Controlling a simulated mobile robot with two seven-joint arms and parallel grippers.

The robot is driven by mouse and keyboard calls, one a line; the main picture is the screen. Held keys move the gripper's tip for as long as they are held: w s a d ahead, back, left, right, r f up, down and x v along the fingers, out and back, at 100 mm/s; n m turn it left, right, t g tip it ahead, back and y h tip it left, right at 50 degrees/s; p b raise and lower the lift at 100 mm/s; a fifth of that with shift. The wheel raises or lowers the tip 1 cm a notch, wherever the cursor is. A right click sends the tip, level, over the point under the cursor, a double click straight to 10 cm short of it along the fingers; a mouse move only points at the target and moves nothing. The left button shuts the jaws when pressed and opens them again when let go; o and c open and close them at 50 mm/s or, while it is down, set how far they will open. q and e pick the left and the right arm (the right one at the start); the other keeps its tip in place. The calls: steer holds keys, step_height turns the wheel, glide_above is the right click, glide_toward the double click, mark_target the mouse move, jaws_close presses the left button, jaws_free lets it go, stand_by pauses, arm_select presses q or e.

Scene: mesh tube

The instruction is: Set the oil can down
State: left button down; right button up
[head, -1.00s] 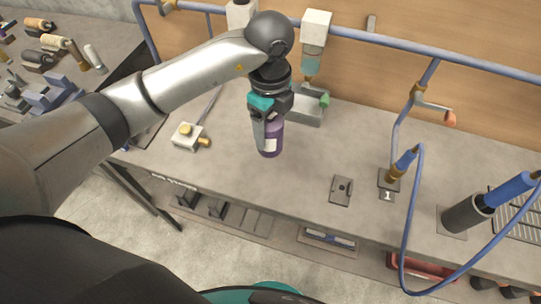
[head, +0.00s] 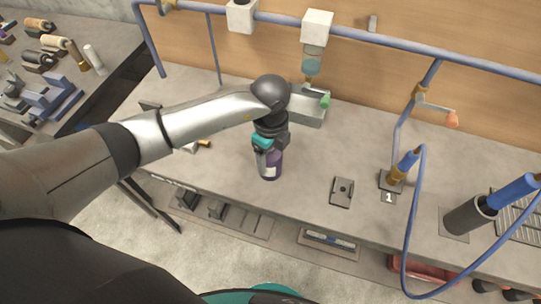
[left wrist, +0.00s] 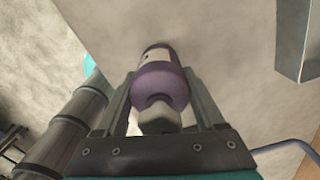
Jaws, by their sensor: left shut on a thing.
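The oil can is a purple bottle with a white label (head: 270,169), under my left gripper near the front edge of the grey bench in the head view. My left gripper (head: 268,152) is shut on it from above. In the left wrist view the oil can (left wrist: 160,84) sits between the two fingers (left wrist: 163,100), with its narrow top toward the camera. Whether its base touches the bench is hard to tell. My right gripper is not in view.
A flat plate (head: 341,192) lies to the right. A dark cylinder (head: 468,215) and blue hose (head: 407,235) are farther right. Bare bench lies between can and plate.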

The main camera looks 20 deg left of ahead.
arm_select(q)
jaws_free()
steer(key=shift+f, duration=0.1)
step_height(320, 180, up, 12)
steer(key=shift+r+p, duration=0.2)
steer(key=shift+p, duration=0.2)
stand_by(0.3)
